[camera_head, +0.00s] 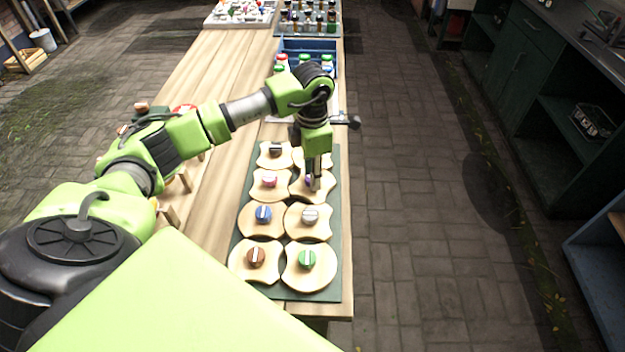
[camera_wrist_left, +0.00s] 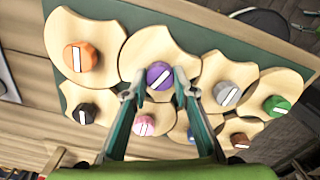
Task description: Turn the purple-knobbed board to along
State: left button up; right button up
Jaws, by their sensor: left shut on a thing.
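The purple-knobbed board (camera_head: 298,193) is a pale wooden plate with curved-in sides, in the right column of the green mat (camera_head: 285,293), second from the far end. Its purple knob (camera_wrist_left: 154,69) has a white bar, which slants in the left wrist view. My left gripper (camera_wrist_left: 157,84) points down at this board, with one finger on each side of the knob, shut on it. In the head view my left gripper (camera_head: 315,187) mostly hides the knob. My right gripper is not in view.
Neighbouring boards sit close around it: pink-knobbed (camera_head: 269,194), grey-knobbed (camera_head: 309,231) and orange-knobbed (camera_wrist_left: 65,29). Blue-, brown-, green- and black-knobbed boards share the mat. A blue crate (camera_head: 318,46) with bottles stands beyond. The table's right edge is close.

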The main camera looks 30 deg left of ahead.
pick_arm(q)
jog(key=m+b, duration=0.4)
jog(key=m, duration=0.2)
jog(key=shift+f+m+b, duration=0.15)
jog(key=shift+m+b, duration=0.15)
jog(key=shift+b, duration=0.1)
jog(key=m+b, duration=0.2)
jog(key=m, duration=0.1)
jog(key=shift+m+b, duration=0.7)
jog(key=shift+m, duration=1)
jog(key=shift+r, duration=0.2)
jog(key=o, duration=1.1)
